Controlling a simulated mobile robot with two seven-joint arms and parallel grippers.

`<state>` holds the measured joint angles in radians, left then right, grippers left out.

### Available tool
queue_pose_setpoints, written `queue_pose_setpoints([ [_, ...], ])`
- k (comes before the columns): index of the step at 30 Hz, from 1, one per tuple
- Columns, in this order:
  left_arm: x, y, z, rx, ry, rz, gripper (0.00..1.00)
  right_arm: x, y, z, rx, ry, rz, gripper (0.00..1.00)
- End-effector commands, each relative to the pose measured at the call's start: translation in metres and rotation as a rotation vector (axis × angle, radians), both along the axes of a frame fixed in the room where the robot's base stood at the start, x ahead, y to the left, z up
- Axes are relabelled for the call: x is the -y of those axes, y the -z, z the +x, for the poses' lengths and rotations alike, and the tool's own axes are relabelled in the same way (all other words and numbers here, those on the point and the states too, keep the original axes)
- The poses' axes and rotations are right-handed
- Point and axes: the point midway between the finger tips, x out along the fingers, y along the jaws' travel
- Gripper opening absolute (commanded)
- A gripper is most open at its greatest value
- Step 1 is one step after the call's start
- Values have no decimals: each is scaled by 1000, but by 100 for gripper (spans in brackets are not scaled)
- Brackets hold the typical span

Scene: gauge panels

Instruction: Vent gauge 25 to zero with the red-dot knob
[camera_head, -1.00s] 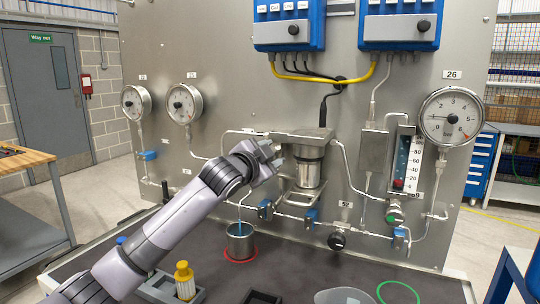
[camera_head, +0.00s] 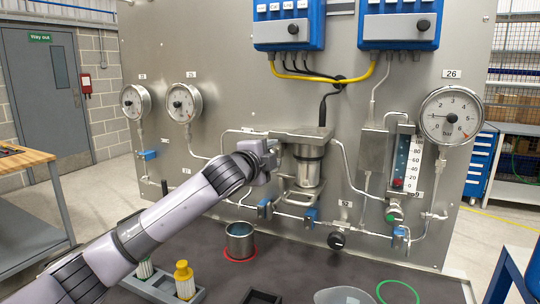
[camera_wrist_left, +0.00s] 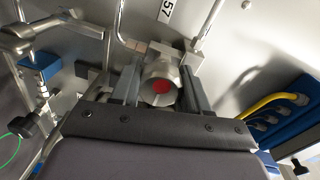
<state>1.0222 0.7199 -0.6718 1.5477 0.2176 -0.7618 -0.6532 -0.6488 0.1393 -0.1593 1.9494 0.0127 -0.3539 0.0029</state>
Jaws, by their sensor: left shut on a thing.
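The red-dot knob (camera_wrist_left: 161,84) is a metal cylinder with a red disc on its end, on the panel in the left wrist view. My left gripper (camera_wrist_left: 160,94) is shut on it, with one finger on each side. In the head view my left gripper (camera_head: 272,160) is against the panel, left of a metal filter bowl (camera_head: 309,172), and hides the knob. The large gauge (camera_head: 451,115) at the right has a label reading 26. Two smaller gauges (camera_head: 183,103) and (camera_head: 133,101) stand at the left; their labels are too small to read. My right gripper is not in view.
Thin pipes and blue-handled valves (camera_head: 310,218) run across the panel below and right of the gripper. A metal cup (camera_head: 240,240) stands on the bench in a red ring. A grey tray (camera_head: 152,287) with bottles is near my left arm.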

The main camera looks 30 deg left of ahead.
Motion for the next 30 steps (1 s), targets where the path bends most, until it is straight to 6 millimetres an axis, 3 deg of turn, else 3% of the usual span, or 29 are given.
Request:
queue_pose_setpoints([
  [11,2,2,0,-4,4,6,15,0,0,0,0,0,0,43],
  [12,2,2,0,-5,4,5,48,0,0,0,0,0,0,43],
  [14,2,2,0,-4,4,5,68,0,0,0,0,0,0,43],
  [24,1,1,-1,-1,1,4,69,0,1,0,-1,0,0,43],
  [30,1,1,-16,0,2,5,69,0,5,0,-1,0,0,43],
])
